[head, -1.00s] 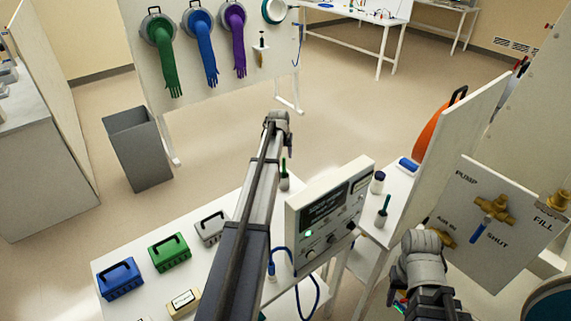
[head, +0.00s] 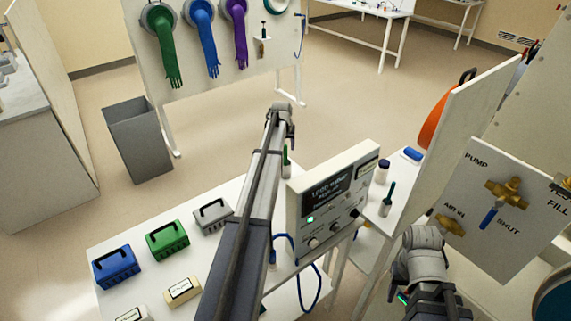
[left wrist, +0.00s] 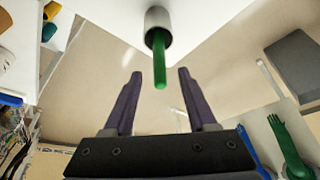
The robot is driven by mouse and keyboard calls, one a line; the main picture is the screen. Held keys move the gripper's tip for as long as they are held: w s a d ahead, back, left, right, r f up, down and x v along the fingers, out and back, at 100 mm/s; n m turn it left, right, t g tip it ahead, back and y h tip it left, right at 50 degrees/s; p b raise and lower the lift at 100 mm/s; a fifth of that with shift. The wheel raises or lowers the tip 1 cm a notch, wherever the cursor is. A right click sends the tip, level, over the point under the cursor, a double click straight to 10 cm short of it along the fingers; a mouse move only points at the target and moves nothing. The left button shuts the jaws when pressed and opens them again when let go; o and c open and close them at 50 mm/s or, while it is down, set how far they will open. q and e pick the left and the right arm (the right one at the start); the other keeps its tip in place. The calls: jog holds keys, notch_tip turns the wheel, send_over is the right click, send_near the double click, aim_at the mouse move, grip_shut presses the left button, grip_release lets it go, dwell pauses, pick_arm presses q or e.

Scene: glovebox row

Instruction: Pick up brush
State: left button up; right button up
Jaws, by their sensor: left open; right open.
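A green handle, apparently the brush, stands in a grey cup (left wrist: 158,22). In the left wrist view the handle (left wrist: 160,62) points at my left gripper (left wrist: 160,73), its free end appearing between the two open, empty fingers. No contact shows. The brush's lower part is hidden in the cup. In the head view a green handle (head: 286,152) shows beside my left arm, behind the instrument box; the left fingers are hidden there. My right gripper (head: 402,292) is at the lower right, mostly hidden by its wrist, with nothing seen in it.
The instrument box (head: 335,200) stands right of my left arm. Blue (head: 116,268), green (head: 167,241) and grey (head: 212,215) handled boxes line the table's left. Another green-topped item (head: 387,198) stands right, near a white partition (head: 465,115) and valve panel (head: 480,250).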

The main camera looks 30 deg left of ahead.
aim_at(285, 160)
pick_arm(q)
jog(key=b+x, duration=0.1)
jog(key=x, duration=0.1)
jog(key=shift+w+f, duration=0.1)
jog(key=shift+f, duration=0.2)
pick_arm(e)
notch_tip(285, 160, down, 2)
jog(key=shift+f, duration=0.2)
pick_arm(q)
jog(key=shift+r, duration=0.1)
grip_shut()
